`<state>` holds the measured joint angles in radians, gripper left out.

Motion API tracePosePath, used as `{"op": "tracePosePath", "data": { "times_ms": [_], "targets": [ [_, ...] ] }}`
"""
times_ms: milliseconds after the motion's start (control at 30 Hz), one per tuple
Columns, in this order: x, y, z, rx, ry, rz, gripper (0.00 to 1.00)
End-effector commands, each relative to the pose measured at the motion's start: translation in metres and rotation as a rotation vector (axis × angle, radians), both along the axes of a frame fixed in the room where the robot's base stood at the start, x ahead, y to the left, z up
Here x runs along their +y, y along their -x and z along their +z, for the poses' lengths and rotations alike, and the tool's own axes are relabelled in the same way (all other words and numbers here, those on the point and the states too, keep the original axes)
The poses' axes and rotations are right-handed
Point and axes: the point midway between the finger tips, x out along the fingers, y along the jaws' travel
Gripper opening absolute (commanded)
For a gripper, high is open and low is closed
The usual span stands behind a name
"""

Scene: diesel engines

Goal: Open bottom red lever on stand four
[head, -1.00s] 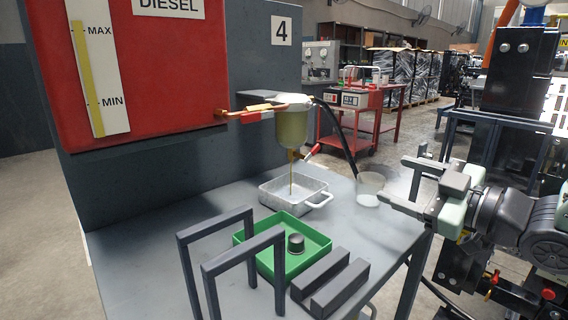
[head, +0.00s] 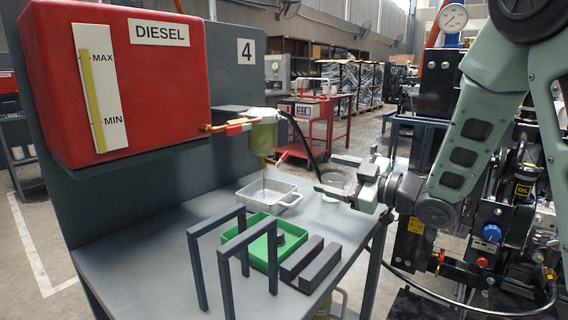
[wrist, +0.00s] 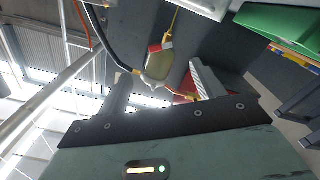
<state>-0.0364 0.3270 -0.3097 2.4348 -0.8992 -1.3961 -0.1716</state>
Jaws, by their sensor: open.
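Stand four carries a sign with the number 4 (head: 246,51) and a red diesel tank (head: 160,110). A yellowish filter bowl (head: 262,137) hangs beside the tank. The bottom red lever (head: 283,156) sticks out up and right from the fitting under the bowl. A thin amber stream (head: 264,182) runs from there toward the white tray (head: 250,196). My gripper (head: 324,173) is open and empty, right of the lever and apart from it. In the wrist view the bowl (wrist: 157,67) shows upside down between my open fingers (wrist: 160,84).
An upper red lever (head: 235,129) sits on the pipe by the tank. A green tray (head: 259,262), dark frames (head: 222,224) and grey bars (head: 325,263) occupy the bench front. A black hose (head: 303,137) curves down near the bowl.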

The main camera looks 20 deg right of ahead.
Motion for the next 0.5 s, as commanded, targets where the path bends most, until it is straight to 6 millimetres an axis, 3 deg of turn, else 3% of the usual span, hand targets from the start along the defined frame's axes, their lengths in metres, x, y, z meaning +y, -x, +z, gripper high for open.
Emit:
{"op": "tracePosePath", "data": {
  "times_ms": [500],
  "targets": [
    [0.062,-0.083,0.000,-0.001,-0.001,0.003,0.67]
  ]
}}
